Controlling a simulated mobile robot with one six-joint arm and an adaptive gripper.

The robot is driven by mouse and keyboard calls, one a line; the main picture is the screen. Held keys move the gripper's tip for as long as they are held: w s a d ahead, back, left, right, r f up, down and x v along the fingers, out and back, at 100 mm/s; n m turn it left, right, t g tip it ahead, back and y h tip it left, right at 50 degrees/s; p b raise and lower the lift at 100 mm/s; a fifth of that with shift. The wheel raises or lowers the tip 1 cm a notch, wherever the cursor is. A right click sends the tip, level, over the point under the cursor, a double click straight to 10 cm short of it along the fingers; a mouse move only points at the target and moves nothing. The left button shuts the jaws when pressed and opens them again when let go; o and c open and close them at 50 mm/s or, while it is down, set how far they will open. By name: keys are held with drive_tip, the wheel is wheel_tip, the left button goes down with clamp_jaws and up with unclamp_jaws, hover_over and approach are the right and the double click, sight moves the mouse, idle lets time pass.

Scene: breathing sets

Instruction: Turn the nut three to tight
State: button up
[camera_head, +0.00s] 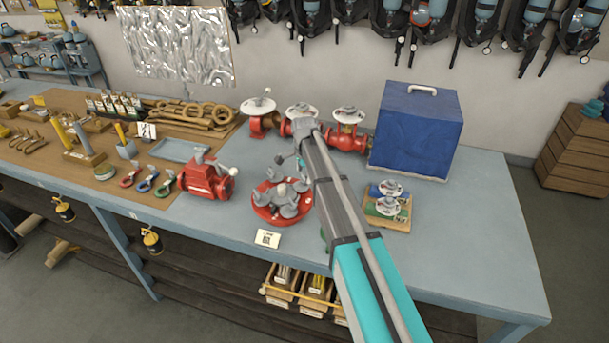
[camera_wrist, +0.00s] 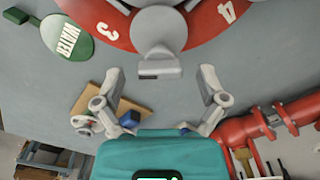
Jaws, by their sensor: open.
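A red round flange (camera_head: 277,214) with several grey winged nuts sits on the bench, partly hidden by my arm in the head view. In the wrist view the flange (camera_wrist: 105,14) fills the top, with a white "3" on the left and a "4" on the right. A grey nut (camera_wrist: 160,30) stands between these numbers, and its flat lever end points down toward my gripper. My gripper (camera_wrist: 160,82) is open, its fingers either side of and just short of that lever end, not touching it.
A red valve (camera_head: 206,180) stands left of the flange. Red handwheel valves (camera_head: 347,140) and a blue box (camera_head: 417,130) stand behind. A wooden board (camera_head: 402,222) with small valves is right.

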sight(305, 175)
drive_tip(key=shift+n, duration=0.3)
drive_tip(key=n, duration=0.8)
drive_tip(key=shift+n, duration=0.3)
drive_tip(key=n, duration=0.8)
drive_tip(key=shift+n, duration=0.4)
wheel_tip(305, 175, up, 14)
drive_tip(key=p, duration=1.4)
drive_tip(key=shift+s+d+f+m+b, duration=0.75)
drive_tip(key=shift+s+d+f+b, duration=1.9)
drive_tip(key=shift+s, duration=1.9)
drive_tip(key=shift+s+d+f+m+b, duration=0.8)
drive_tip(key=shift+s+d+f+b, duration=1)
drive_tip(key=shift+s+f+b, duration=2.25)
drive_tip(key=shift+s+d+f+m+b, duration=0.75)
drive_tip(key=shift+s+d+f+b, duration=1.65)
drive_tip(key=shift+s, duration=2.65)
drive_tip(key=shift+a+f, duration=0.15)
drive_tip(key=shift+a, duration=0.05)
